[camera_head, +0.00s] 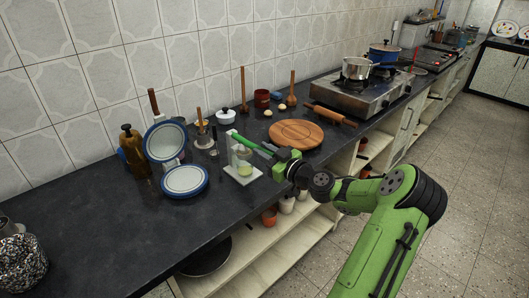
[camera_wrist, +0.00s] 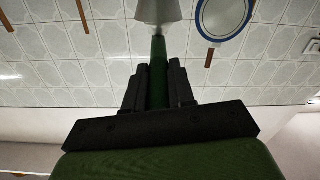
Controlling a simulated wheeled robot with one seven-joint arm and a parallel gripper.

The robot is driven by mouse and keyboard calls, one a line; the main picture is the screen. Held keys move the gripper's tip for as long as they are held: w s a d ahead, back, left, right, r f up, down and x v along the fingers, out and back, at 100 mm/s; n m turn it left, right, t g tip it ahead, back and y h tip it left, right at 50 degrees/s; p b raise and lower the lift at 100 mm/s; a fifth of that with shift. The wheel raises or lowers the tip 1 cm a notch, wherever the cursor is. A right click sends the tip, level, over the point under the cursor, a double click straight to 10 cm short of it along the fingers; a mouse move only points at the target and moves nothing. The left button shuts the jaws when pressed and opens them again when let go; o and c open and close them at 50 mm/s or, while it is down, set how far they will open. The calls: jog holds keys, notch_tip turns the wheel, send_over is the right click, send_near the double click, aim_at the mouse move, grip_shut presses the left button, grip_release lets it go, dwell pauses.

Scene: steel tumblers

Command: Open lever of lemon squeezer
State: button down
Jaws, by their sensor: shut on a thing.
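The lemon squeezer (camera_head: 229,162) stands on the dark counter, with a pale upright frame and base and a yellowish-green cup low inside it. Its green lever (camera_head: 252,144) slants from the top of the frame down to the right, towards my gripper (camera_head: 277,156). In the wrist view the green lever (camera_wrist: 158,72) runs between the two black fingers of my gripper (camera_wrist: 159,85), which are shut on it. The pale upper part of the squeezer (camera_wrist: 158,12) shows beyond the lever's far end. The exact contact of the fingers is small in the head view.
White plates with blue rims (camera_head: 185,181) and a brown bottle (camera_head: 133,150) stand left of the squeezer. A round wooden board (camera_head: 296,134) lies close behind my gripper to the right. A rolling pin (camera_head: 332,115) and stove (camera_head: 362,92) are further right. The counter's left front (camera_head: 110,235) is clear.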

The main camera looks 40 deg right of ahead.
aim_at(249, 142)
jog(key=r+g+p, duration=0.1)
jog(key=r+p, duration=0.1)
jog(key=p, duration=0.1)
jog(key=w+r+g+p, duration=0.1)
jog(key=r+g+p, duration=0.1)
jog(key=r+p, duration=0.1)
jog(key=r+g+p, duration=0.1)
jog(key=r+p, duration=0.1)
jog(key=p, duration=0.2)
jog(key=shift+w+r+g+p, duration=0.2)
jog(key=shift+w+g+p, duration=0.1)
jog(key=shift+w, duration=0.1)
jog(key=w+r+g+p, duration=0.6)
jog(key=w+g+p, duration=0.1)
jog(key=p, duration=1)
jog(key=shift+w+g+h, duration=0.2)
jog(key=shift+g+h, duration=0.1)
jog(key=shift+a, duration=0.1)
jog(key=c, duration=1)
grip_release()
jog(key=shift+o, duration=0.2)
